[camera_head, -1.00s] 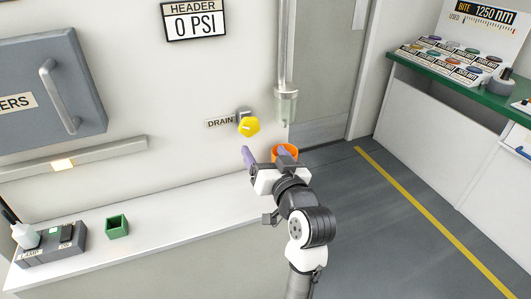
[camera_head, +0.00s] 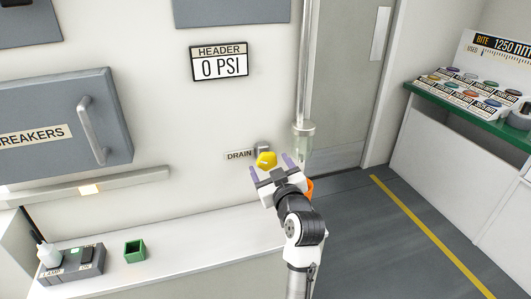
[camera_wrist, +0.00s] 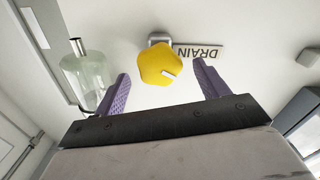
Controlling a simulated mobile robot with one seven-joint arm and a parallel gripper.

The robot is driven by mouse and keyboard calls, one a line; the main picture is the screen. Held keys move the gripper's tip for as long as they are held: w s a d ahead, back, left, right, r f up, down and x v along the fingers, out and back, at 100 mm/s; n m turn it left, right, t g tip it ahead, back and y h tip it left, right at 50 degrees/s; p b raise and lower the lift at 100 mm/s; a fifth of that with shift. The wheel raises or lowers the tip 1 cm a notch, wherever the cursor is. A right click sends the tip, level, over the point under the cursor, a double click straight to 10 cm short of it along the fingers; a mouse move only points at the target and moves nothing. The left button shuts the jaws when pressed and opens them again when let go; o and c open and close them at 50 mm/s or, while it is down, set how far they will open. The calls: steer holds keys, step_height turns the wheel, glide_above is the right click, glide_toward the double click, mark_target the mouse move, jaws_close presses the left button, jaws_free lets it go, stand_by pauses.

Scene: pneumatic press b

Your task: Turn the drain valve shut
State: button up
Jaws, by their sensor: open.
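The drain valve is a yellow faceted knob (camera_head: 266,160) on a grey stub on the wall, right of the DRAIN label (camera_head: 239,155). In the wrist view the yellow knob (camera_wrist: 162,65) faces me, with a short white mark on its face, and the DRAIN label (camera_wrist: 199,52) appears upside down. My gripper (camera_head: 272,172) is open and empty, its purple fingers pointing at the wall around the knob's position. In the wrist view my gripper's fingers (camera_wrist: 160,88) stand apart on either side of the knob, with gaps. I see no contact.
A clear cup (camera_head: 303,138) hangs under a vertical pipe just right of the knob. The HEADER sign (camera_head: 219,61) reads 0 PSI. An orange object (camera_head: 309,187) is partly hidden behind my wrist. A white ledge (camera_head: 190,240) runs below, with a green box (camera_head: 135,250).

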mark_target(268, 162)
steer(key=shift+p+x, duration=0.55)
steer(key=shift+x, duration=1.75)
steer(key=c, duration=1)
